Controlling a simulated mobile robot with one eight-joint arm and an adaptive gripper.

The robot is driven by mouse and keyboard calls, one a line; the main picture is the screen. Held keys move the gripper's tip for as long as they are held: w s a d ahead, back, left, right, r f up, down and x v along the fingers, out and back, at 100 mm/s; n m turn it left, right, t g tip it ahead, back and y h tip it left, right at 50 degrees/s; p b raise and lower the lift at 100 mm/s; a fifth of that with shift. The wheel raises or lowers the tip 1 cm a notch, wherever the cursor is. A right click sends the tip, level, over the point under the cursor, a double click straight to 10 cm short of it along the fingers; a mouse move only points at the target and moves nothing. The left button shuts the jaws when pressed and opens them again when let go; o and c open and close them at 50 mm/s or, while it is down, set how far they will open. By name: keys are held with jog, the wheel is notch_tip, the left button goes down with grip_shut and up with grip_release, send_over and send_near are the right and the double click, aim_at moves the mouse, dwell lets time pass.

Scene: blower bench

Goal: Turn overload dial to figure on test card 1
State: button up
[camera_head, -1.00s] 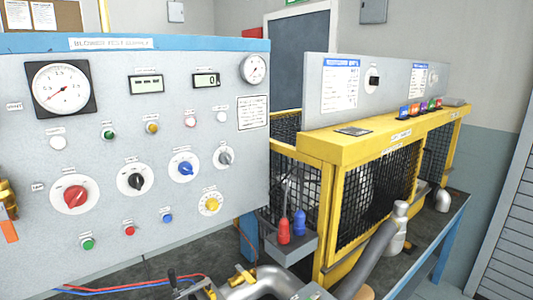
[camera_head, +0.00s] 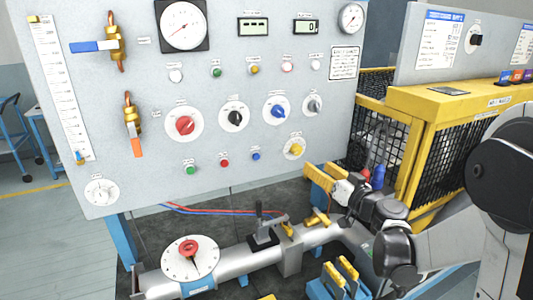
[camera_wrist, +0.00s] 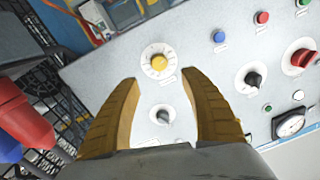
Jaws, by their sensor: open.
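A yellow-knobbed dial (camera_head: 293,147) sits low on the right of the grey test panel, and the wrist view shows it (camera_wrist: 159,62) just beyond and between my fingertips. A grey-knobbed dial (camera_head: 312,105) is above it and shows between the fingers (camera_wrist: 163,115). Red (camera_head: 185,125), black (camera_head: 235,117) and blue (camera_head: 277,111) dials are to the left. The labels are too small to read, so I cannot tell which is the overload dial. My gripper (camera_head: 318,178) is open and empty, near the panel's lower right. A blue-headed card (camera_head: 440,40) is on the grey box; its number is unreadable.
A yellow mesh guard (camera_head: 430,140) stands close right of the panel. Below runs a silver pipe (camera_head: 235,262) with a red-knobbed white dial (camera_head: 190,257) and a clamp (camera_head: 262,235). Red and blue bottles (camera_wrist: 22,112) are beside my gripper in the wrist view.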

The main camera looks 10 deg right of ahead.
aim_at(298, 152)
jog(key=b+x, duration=0.2)
jog(key=x, duration=0.9)
jog(key=shift+d+r, duration=0.1)
jog(key=shift+d, duration=0.05)
grip_shut()
